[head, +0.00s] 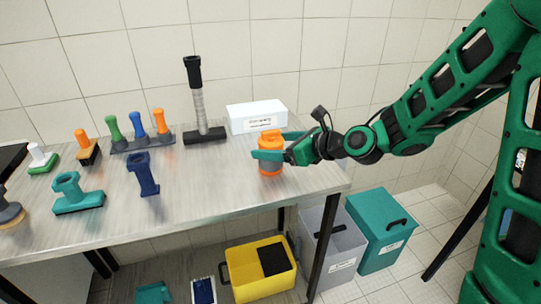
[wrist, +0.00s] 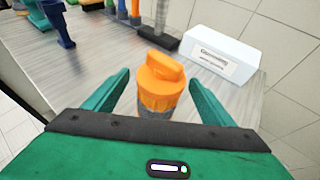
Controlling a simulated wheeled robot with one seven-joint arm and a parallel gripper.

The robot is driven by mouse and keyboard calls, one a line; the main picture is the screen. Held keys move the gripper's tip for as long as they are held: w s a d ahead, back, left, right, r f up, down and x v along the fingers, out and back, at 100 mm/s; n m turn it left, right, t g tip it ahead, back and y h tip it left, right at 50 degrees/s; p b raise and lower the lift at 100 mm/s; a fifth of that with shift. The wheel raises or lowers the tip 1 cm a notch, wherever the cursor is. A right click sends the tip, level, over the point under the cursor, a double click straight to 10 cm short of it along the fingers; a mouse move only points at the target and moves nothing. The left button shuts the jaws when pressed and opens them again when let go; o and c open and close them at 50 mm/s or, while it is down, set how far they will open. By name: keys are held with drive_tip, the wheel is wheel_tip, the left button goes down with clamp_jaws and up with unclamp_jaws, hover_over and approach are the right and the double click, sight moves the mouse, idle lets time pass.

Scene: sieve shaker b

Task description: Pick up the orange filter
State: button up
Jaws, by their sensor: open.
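The orange filter (head: 270,166) stands upright near the right end of the metal table, with a grey band around its body. In the wrist view the orange filter (wrist: 161,86) shows its orange top with a raised grip, between my fingers. My gripper (head: 268,148) is open, with one green finger on each side of the filter. In the wrist view my gripper (wrist: 155,95) has visible gaps between both fingers and the filter. The filter's lower part is hidden by my gripper's body in the wrist view.
A white labelled box (head: 257,116) stands behind the filter. A mallet (head: 200,110) and several coloured-handled tools stand to the left. The table's (head: 240,184) right edge is close to the filter. A yellow bin (head: 262,290), a grey bin and a teal bin (head: 382,230) stand below.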

drive_tip(key=shift+x, duration=2.7)
drive_tip(key=shift+d+f, duration=0.1)
drive_tip(key=shift+f, duration=0.05)
drive_tip(key=c, duration=1.4)
